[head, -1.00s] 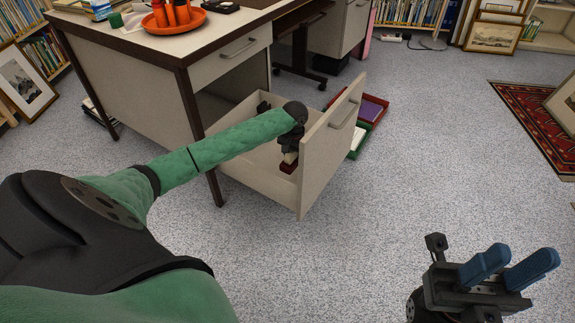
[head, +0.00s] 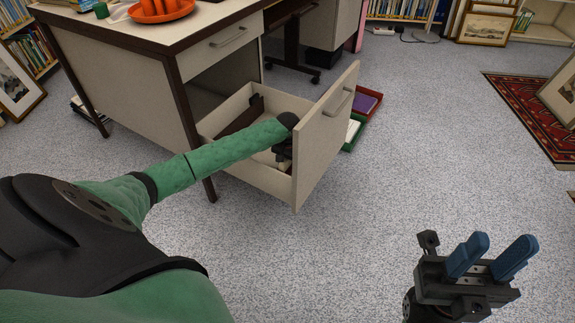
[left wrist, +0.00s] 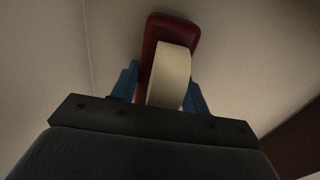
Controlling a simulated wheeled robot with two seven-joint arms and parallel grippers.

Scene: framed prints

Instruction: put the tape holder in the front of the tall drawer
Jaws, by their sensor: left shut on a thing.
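The tall drawer (head: 322,140) of the desk is pulled out in the head view. My left gripper (head: 283,158) reaches down inside it, close behind the front panel. In the left wrist view, its blue fingers (left wrist: 160,92) are shut on the tape holder (left wrist: 153,38), a dark red base with a cream tape roll. Pale drawer surfaces surround it there. In the head view the holder is largely hidden by my arm and gripper; I cannot tell whether it touches the drawer floor. My right gripper (head: 491,257) is open and empty above the carpet.
A brown divider (head: 240,115) stands inside the drawer, towards its back. The desk top (head: 110,28) holds an orange tray (head: 160,12). Green (head: 353,133) and red (head: 368,101) trays lie on the floor beyond the drawer front.

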